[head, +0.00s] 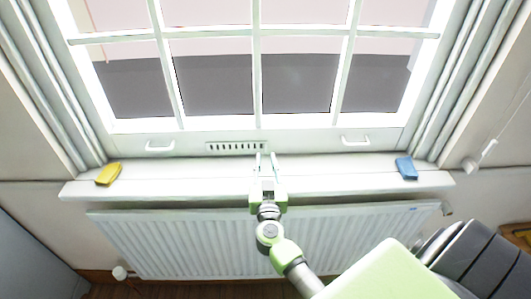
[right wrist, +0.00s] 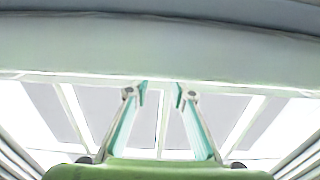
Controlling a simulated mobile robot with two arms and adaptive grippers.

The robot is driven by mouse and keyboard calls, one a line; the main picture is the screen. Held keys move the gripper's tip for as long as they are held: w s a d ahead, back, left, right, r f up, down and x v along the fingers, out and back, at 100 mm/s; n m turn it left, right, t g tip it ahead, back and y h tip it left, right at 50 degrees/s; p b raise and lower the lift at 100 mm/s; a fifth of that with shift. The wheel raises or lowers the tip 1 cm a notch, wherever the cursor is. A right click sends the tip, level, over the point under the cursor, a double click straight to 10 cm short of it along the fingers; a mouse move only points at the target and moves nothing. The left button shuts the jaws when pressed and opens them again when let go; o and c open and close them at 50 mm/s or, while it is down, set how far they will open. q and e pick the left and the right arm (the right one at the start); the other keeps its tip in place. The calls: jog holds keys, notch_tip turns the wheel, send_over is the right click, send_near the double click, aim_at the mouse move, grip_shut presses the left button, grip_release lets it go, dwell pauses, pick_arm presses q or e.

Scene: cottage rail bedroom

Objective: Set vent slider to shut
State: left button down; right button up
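The vent (head: 237,148) is a narrow strip with a row of several dark slots, set in the bottom rail of the window in the head view. Its slider is too small to make out as a separate part. My right gripper (head: 266,158) points at the window rail just above the sill, at the right end of the vent. Its two fingers are apart with nothing between them. The right wrist view also shows the open right gripper (right wrist: 159,92), and the vent cannot be made out there. My left gripper is not in view.
The white sill (head: 330,174) runs under the window, with a yellow block (head: 108,174) at left and a blue block (head: 406,168) at right. Two white handles (head: 160,146) (head: 355,141) stick out from the rail. A radiator (head: 175,240) hangs below.

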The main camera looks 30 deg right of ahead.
aim_at(265, 150)
jog(key=shift+x, duration=1.95)
grip_shut()
jog(key=shift+w+a+r, duration=0.1)
jog(key=shift+w+a, duration=0.05)
jog(key=shift+a, duration=0.25)
jog(key=shift+w+a+p, duration=0.55)
jog(key=shift+a+p, duration=0.15)
jog(key=shift+a, duration=0.15)
jog(key=shift+w+a, duration=0.1)
jog(key=shift+a, duration=0.15)
